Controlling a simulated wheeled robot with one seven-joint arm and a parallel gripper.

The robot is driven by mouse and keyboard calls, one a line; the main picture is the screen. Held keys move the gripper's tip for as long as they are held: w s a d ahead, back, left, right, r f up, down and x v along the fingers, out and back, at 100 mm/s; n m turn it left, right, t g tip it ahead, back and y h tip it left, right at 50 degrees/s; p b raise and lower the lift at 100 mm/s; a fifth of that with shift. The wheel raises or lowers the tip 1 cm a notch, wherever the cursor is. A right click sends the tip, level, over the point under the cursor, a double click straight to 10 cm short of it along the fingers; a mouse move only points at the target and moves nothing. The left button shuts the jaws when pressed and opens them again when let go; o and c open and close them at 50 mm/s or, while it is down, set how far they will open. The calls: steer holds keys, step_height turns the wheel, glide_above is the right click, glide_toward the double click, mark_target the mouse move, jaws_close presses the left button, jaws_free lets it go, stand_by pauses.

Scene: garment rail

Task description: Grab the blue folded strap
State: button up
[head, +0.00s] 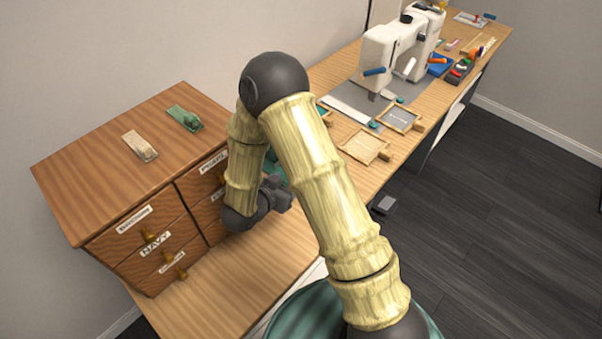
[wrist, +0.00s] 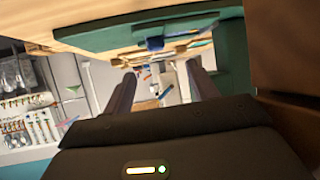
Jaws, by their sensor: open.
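I cannot pick out a blue folded strap for certain in either view. In the wrist view, a small dark blue piece (wrist: 155,44) shows at the edge of a green surface (wrist: 234,50), beyond my fingers; its shape is too small to tell. In the head view my gripper (head: 284,190) is beside the drawer cabinet, low over the worktable and partly hidden by my arm. In the wrist view its two dark fingers (wrist: 161,88) stand apart, with nothing held between them.
The wooden drawer cabinet (head: 125,165) stands left of my gripper, with a green item (head: 184,118) and a pale one (head: 139,146) on top. Wooden frames (head: 365,146) and a white sewing machine (head: 392,55) occupy the worktable (head: 238,285). Its front left part is clear.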

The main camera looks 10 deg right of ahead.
steer(key=x, duration=0.5)
steer(key=x, duration=0.2)
steer(key=p+x, duration=0.1)
steer(key=x, duration=0.1)
steer(key=shift+s+d+f, duration=0.1)
steer(key=shift+s+d, duration=0.1)
steer(key=shift+d, duration=0.15)
steer(key=shift+w+d+f, duration=0.25)
steer(key=shift+w, duration=0.1)
steer(key=shift+c, duration=0.2)
steer(key=c, duration=1.1)
steer(key=shift+r, duration=0.15)
